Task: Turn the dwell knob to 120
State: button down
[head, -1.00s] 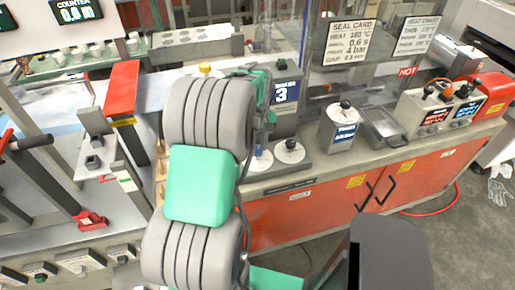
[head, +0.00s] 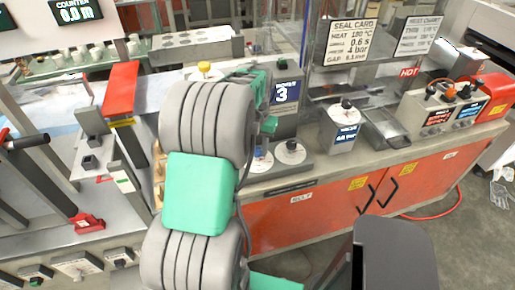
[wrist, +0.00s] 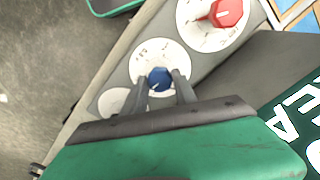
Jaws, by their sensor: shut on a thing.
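In the wrist view my gripper (wrist: 160,86) is shut on a blue knob (wrist: 159,77), one finger on each side. The knob sits in the middle of a white dial (wrist: 152,51) whose marks are too small to read. A red knob (wrist: 227,12) on a larger white dial (wrist: 207,36) is at the upper right.
A grey box with a display reading 3 (head: 286,93) stands behind the dials. A box with a blue display (head: 345,134), a metal tray (head: 385,128) and a control box (head: 437,112) are farther right on the counter. A red-handled press part (head: 121,88) is left of my arm.

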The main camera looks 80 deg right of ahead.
aim_at(257, 150)
jog(key=shift+m, duration=1.9)
jog(key=c, duration=1)
grip_release()
notch_tip(257, 150, up, 8)
jog(key=shift+f+b, duration=0.1)
jog(key=shift+b, duration=0.7)
